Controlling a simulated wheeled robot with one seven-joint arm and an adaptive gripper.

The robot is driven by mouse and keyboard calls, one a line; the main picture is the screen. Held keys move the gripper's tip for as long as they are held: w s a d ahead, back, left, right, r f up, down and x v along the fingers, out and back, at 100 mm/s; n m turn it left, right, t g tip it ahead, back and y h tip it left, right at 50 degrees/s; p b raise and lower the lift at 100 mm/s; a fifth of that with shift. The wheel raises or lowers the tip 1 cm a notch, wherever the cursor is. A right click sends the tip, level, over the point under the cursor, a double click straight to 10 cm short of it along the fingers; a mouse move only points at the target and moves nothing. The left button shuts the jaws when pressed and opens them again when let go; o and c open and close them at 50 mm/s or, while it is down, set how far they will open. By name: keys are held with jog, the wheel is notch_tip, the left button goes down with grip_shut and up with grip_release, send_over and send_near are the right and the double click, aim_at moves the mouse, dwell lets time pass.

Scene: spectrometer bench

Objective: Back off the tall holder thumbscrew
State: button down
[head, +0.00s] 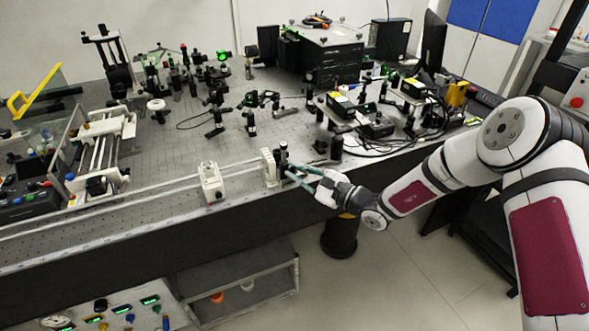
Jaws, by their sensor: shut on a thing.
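The tall holder (268,168) is a white upright block on the pale rail along the bench's front edge, with a black post (283,154) at its right side. My gripper (289,170) comes in from the right, its greenish fingers reaching to the black part at the holder's right side. The fingers are shut on the thumbscrew there. The thumbscrew is small and mostly hidden by the fingertips, so its turn and how far it stands out cannot be told.
A second, shorter white holder (212,184) stands on the rail (150,191) to the left. Optics mounts (250,115) and cabled boxes (376,127) crowd the bench behind. A dark bin (340,238) stands on the floor below my gripper. The floor (400,275) in front is clear.

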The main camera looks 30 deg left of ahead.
jog(key=shift+n+p, duration=1.05)
jog(key=shift+n, duration=0.95)
jog(key=c, duration=1.9)
grip_release()
jog(key=shift+d, duration=0.1)
jog(key=d, duration=0.4)
jog(key=s+d, duration=0.1)
jog(key=d, duration=0.2)
jog(key=s+d, duration=0.1)
jog(key=d, duration=0.3)
jog(key=shift+d, duration=0.35)
